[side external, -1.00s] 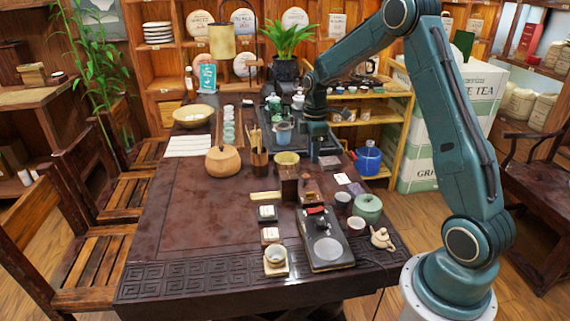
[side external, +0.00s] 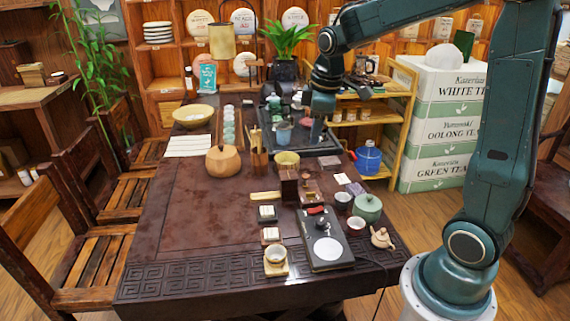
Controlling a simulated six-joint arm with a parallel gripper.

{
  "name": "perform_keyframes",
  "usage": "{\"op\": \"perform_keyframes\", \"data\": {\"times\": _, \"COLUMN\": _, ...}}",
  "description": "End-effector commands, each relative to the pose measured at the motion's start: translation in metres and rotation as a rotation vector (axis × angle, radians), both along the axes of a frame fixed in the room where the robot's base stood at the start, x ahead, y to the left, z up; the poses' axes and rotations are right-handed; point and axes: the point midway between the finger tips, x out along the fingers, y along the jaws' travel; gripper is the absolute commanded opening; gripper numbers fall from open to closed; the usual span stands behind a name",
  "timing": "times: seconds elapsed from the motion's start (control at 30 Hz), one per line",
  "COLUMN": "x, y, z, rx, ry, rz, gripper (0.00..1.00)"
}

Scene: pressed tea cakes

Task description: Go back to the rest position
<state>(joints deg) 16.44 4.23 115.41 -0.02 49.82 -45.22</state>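My gripper (side external: 320,112) is at the end of my teal arm, above the right side of the dark tea tray (side external: 318,150) at the far right part of the table. Its fingers are small and partly lost against the tray and cups, so I cannot tell whether they are open or shut. I see no object clearly held in it.
The dark wooden table (side external: 190,215) has bare room at its left front. A round wooden pot (side external: 222,161), a green jar (side external: 368,207) and a black scale (side external: 325,240) stand on it. Tea boxes (side external: 437,130) are stacked at the right.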

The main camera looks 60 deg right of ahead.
Motion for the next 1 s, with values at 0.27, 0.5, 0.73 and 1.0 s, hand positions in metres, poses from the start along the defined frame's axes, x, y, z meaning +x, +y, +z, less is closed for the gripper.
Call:
{"op": "perform_keyframes", "data": {"times": 0.27, "x": -0.046, "y": 0.040, "z": 0.034, "rx": 0.024, "ry": -0.092, "rz": -0.121, "gripper": 0.30}}
{"op": "perform_keyframes", "data": {"times": 0.5, "x": -0.088, "y": 0.067, "z": 0.050, "rx": 0.063, "ry": -0.167, "rz": -0.225, "gripper": 0.30}}
{"op": "perform_keyframes", "data": {"times": 0.73, "x": -0.130, "y": 0.087, "z": 0.055, "rx": 0.115, "ry": -0.236, "rz": -0.323, "gripper": 0.30}}
{"op": "perform_keyframes", "data": {"times": 1.0, "x": -0.170, "y": 0.103, "z": 0.051, "rx": 0.185, "ry": -0.301, "rz": -0.423, "gripper": 0.30}}
